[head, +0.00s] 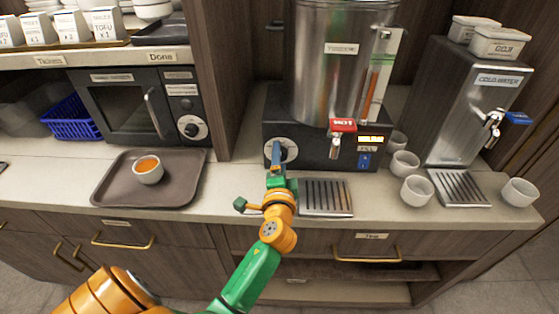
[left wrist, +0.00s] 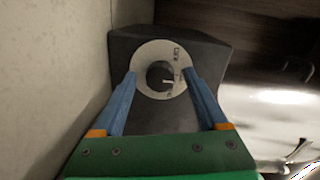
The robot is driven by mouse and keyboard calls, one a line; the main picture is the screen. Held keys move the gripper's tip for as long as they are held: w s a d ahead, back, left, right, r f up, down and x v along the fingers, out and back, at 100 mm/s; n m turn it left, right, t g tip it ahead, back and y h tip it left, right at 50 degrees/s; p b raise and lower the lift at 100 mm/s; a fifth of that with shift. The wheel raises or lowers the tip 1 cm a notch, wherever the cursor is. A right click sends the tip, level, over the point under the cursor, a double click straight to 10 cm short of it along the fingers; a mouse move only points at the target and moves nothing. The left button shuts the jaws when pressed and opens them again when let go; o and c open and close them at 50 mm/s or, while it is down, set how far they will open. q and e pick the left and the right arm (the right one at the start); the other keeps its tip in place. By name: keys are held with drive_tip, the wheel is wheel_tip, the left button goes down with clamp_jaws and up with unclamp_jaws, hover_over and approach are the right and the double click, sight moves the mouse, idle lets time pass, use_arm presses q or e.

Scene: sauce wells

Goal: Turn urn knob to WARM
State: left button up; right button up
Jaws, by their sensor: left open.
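The urn (head: 330,70) is a tall steel cylinder on a dark base (head: 316,150) with a red-handled tap. Its knob (left wrist: 160,76) is a dark round knob with a light pointer inside a white dial (left wrist: 149,54). The dial also shows at the left of the base in the head view (head: 270,149), partly hidden by my gripper. My left gripper (head: 278,150) is open, its two blue fingers on either side of the knob in the left wrist view (left wrist: 161,82). I cannot tell whether they touch it. The dial's lettering is too small to read. My right gripper is not in view.
A drip tray (head: 326,213) lies in front of the urn. White cups (head: 416,189) stand to its right, near the cold-water dispenser (head: 474,95). At left are a brown tray (head: 108,192) with a cup of orange liquid (head: 148,169) and a microwave (head: 128,110).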

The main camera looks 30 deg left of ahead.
use_arm(q)
drive_tip(key=b+v, duration=0.1)
drive_tip(key=v, duration=0.5)
drive_tip(key=shift+s+d+f, duration=0.1)
drive_tip(key=shift+s+d, duration=0.1)
drive_tip(key=shift+s, duration=0.15)
drive_tip(key=shift+s+d, duration=0.1)
drive_tip(key=shift+s, duration=0.1)
drive_tip(key=shift+w, duration=0.1)
